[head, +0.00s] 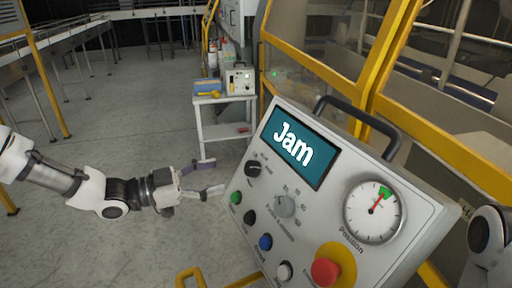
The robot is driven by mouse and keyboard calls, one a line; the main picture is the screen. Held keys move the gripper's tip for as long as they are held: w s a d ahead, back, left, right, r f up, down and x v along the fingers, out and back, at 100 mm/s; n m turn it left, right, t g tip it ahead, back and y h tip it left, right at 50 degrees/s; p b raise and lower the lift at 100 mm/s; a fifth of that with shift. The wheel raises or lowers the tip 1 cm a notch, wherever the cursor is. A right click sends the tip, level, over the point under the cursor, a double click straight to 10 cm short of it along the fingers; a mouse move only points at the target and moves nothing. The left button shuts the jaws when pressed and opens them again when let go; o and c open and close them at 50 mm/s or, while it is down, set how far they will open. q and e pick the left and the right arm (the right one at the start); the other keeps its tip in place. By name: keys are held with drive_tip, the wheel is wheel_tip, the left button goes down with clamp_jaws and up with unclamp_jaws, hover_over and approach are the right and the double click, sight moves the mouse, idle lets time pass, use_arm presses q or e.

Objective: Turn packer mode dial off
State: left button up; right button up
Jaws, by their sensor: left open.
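The packer control panel (335,140) is a tilted grey box filling the right half of the head view. Its black knob (253,168) sits at the left, below the screen; a grey knob (286,206) with a numbered scale sits lower right of it. The small labels are too blurred to tell for sure which is the mode dial, or its setting. My left gripper (212,176) is open and empty, left of the black knob and apart from the panel. My right gripper is out of view.
Green, black, blue and white buttons run down the panel's left side. A red emergency button (325,271) and a round gauge (375,211) are at the right. A white cart (224,115) stands behind; the floor at left is open.

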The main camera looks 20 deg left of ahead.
sight(246, 169)
use_arm(q)
drive_tip(key=d, duration=0.1)
drive_tip(key=d+r+p, duration=0.1)
drive_tip(key=d, duration=0.1)
drive_tip(key=shift+w+d+r, duration=0.1)
drive_tip(key=shift+d+r, duration=0.15)
drive_tip(key=shift+d, duration=0.15)
drive_tip(key=w, duration=0.1)
drive_tip(key=w+d+p, duration=0.1)
drive_tip(key=w+d+f, duration=0.1)
drive_tip(key=w, duration=0.1)
drive_tip(key=shift+d, duration=0.25)
drive_tip(key=shift+s+r, duration=0.2)
drive_tip(key=shift+s, duration=0.3)
drive_tip(key=shift+s+a, duration=0.1)
drive_tip(key=c, duration=0.5)
drive_tip(key=shift+f, duration=0.1)
drive_tip(key=c, duration=0.6)
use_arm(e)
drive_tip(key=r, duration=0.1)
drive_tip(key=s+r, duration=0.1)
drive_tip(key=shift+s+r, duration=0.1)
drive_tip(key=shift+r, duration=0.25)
